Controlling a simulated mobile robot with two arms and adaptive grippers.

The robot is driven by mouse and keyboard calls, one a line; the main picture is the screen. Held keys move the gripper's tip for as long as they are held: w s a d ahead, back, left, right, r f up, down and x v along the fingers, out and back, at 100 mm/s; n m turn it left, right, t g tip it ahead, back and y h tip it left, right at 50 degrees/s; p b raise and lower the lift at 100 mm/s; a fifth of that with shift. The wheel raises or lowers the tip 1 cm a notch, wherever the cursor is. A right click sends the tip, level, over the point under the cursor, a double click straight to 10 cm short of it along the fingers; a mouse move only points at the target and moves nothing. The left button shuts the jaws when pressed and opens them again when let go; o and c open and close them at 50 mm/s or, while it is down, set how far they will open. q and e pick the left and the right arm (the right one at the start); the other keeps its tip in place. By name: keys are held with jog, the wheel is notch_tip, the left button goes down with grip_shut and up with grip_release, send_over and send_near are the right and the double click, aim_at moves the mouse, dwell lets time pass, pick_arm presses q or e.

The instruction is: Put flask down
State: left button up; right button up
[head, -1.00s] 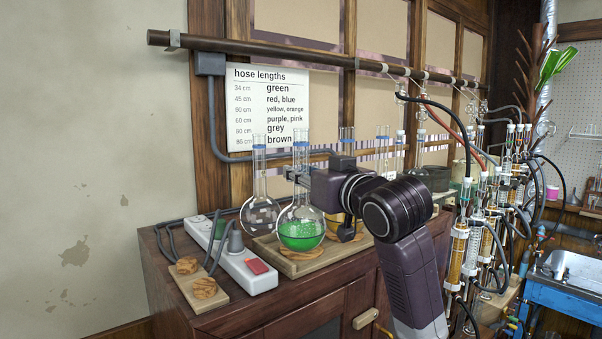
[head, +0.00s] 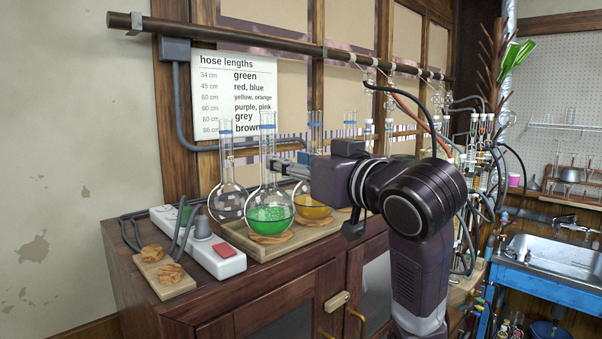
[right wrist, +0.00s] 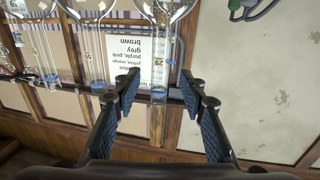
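The round-bottom flask with green liquid (head: 269,213) stands upright on a cork ring (head: 269,238) at the front of a wooden tray (head: 310,242). My right gripper (head: 277,160) is at the height of its long neck, coming in from the right. In the right wrist view the picture is upside down, and the glass neck (right wrist: 158,88) shows between the two fingers of the right gripper (right wrist: 158,92). The fingers are spread, with a visible gap on each side of the neck. My left gripper is not in view.
An empty flask (head: 228,200) stands close behind on the left, and a flask with orange liquid (head: 312,206) behind on the right. A power strip (head: 220,262) and a board with cork rings (head: 165,272) lie left of the tray. A blue sink (head: 555,280) is at right.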

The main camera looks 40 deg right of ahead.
jog(key=shift+s+a, duration=0.15)
jog(key=shift+s, duration=1.35)
